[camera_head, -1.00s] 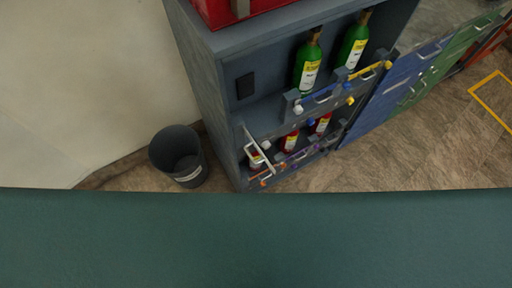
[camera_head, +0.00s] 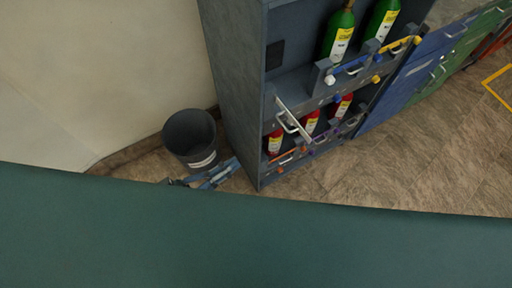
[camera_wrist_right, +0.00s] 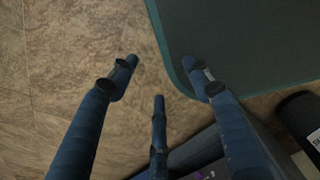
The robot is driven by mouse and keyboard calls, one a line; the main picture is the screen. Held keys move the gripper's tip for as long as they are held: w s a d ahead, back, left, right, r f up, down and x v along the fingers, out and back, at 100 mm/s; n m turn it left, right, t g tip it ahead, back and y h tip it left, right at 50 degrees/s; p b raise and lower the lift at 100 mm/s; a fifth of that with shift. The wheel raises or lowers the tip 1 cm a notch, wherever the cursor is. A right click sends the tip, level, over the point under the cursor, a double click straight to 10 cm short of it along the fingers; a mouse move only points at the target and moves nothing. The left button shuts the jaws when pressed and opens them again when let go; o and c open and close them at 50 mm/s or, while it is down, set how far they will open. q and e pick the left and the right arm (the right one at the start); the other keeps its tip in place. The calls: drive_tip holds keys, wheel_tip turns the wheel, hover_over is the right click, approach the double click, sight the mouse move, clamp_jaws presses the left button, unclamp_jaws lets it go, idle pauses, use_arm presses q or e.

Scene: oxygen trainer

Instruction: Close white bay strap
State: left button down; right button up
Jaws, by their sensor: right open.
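The white bay strap (camera_head: 293,119) is a white bar with a handle at the left end of the rack's lower bay. It stands out at a slant, swung away from the front of the red bottles (camera_head: 274,142). The strap is not clearly visible there.
A grey bin (camera_head: 190,138) stands left of the rack (camera_head: 238,95). Green bottles (camera_head: 339,36) stand on the upper shelf behind blue and yellow straps (camera_head: 352,65). A large green surface (camera_head: 250,235) covers the front. Floor (camera_head: 400,170) right of the rack is clear.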

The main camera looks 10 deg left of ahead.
use_arm(q)
drive_tip(key=p+x, duration=0.3)
drive_tip(key=x, duration=1)
drive_tip(key=shift+w+d, duration=0.15)
drive_tip(key=shift+w, duration=0.3)
use_arm(e)
drive_tip(key=r, duration=0.1)
drive_tip(key=w+r, duration=0.1)
drive_tip(key=r, duration=0.1)
drive_tip(key=shift+d+r, duration=0.15)
drive_tip(key=shift+r, duration=0.1)
use_arm(q)
drive_tip(key=shift+d, duration=0.1)
